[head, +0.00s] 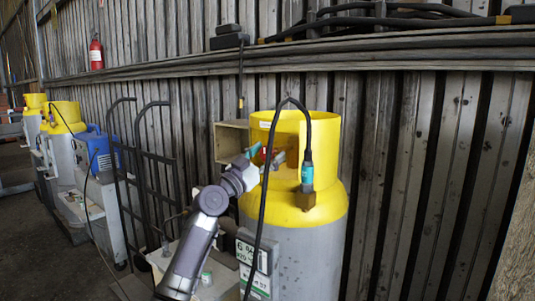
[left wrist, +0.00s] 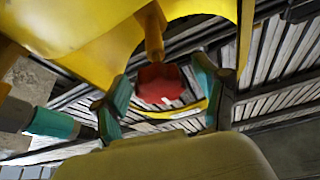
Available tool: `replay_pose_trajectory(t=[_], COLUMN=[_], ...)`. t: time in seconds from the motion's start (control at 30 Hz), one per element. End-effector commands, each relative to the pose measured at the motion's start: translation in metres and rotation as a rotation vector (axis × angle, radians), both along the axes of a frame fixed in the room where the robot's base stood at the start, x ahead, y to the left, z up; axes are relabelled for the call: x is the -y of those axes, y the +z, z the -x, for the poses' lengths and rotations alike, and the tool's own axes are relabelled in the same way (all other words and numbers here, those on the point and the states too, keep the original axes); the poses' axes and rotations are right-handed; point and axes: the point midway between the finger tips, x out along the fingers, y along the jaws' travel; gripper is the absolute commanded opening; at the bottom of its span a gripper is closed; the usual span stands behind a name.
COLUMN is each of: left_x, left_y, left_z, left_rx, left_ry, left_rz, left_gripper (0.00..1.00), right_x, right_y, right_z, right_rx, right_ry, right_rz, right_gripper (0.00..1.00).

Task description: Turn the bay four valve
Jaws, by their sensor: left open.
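A grey cylinder (head: 300,255) with a yellow collar (head: 322,150) stands in front of me. A red valve knob (left wrist: 160,84) on a yellow stem shows in the left wrist view, inside the collar. My left gripper (head: 264,158) reaches into the collar's opening. Its teal-tipped fingers are open, one on each side of the knob in the left wrist view, with gaps visible between. My right gripper is not in view.
A black hose with a teal fitting (head: 307,174) loops over the collar, close to the gripper. A black hand truck (head: 155,150), a blue box (head: 104,150) and other yellow-topped cylinders (head: 65,117) stand left. A corrugated wall with a cable ledge (head: 390,50) is behind.

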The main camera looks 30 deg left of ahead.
Motion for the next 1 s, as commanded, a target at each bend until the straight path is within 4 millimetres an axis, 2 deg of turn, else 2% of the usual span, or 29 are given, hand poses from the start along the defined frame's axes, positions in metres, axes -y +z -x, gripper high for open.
replay_pose_trajectory(t=[0.03,0.07,0.4,0.73,1.0], left_x=[0.0,0.0,0.0,0.001,0.001], left_y=[0.0,0.0,0.0,0.002,0.005], left_z=[0.0,0.0,0.0,0.0,0.0], left_rx=[0.0,0.0,0.0,-0.005,-0.02], left_ry=[0.0,0.0,0.0,-0.002,-0.001], left_rz=[0.0,0.0,0.0,0.052,0.228], left_gripper=[0.72,0.68,0.12,0.12,0.12], right_x=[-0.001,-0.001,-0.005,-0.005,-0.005], right_y=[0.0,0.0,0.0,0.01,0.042], right_z=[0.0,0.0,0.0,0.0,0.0], right_rx=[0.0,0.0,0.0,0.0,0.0], right_ry=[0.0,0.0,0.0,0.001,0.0], right_rz=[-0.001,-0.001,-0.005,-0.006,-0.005], right_gripper=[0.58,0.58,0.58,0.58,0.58])
